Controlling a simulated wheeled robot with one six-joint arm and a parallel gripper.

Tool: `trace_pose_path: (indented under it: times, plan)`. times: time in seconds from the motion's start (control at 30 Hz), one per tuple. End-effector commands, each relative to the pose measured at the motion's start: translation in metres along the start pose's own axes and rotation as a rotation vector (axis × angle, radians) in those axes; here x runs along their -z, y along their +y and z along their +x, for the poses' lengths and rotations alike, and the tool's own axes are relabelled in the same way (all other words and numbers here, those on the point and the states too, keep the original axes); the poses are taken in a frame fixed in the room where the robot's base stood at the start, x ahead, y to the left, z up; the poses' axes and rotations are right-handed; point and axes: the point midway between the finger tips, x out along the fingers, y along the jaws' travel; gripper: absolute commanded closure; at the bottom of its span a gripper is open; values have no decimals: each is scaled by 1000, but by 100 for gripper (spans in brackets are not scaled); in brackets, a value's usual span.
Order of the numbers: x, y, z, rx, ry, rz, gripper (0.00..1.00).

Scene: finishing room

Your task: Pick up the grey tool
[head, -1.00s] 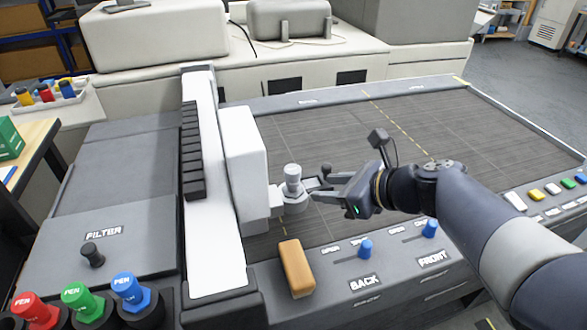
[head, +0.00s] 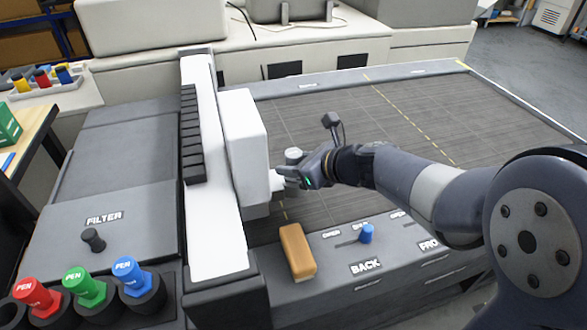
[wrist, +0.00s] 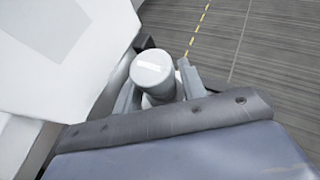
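The grey tool (head: 294,156) stands upright at the side of the white carriage on the plotter bed, its rounded top showing above my gripper (head: 290,174). In the wrist view the grey tool (wrist: 153,70) has a pale label on its top and sits between my two fingers, one on each side. The fingers look spread around its narrower part; whether they touch it is hard to tell. The tool's lower part and its seat are hidden by my gripper.
The white carriage (head: 243,140) stands just left of my gripper on a white beam (head: 215,240). A tan block (head: 297,251) and a blue knob (head: 366,234) are on the front panel. Red, green and blue pens (head: 131,272) stand at the front left. The dark bed (head: 400,115) is clear.

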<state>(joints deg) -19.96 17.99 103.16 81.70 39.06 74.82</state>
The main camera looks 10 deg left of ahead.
Motion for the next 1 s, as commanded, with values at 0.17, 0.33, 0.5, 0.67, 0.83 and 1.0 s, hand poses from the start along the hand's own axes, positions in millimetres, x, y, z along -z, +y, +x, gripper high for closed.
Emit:
trace_pose_path:
  times: [0.17,0.33,0.5,0.67,0.83,1.0]
  plan:
    - [0,0,2,0,-1,0,61]
    - [0,0,2,0,0,0,67]
    - [0,0,2,0,0,0,81]
    - [0,0,2,0,0,0,94]
    - [0,0,2,0,-1,-1,95]
    - [-4,0,0,0,-1,-2,95]
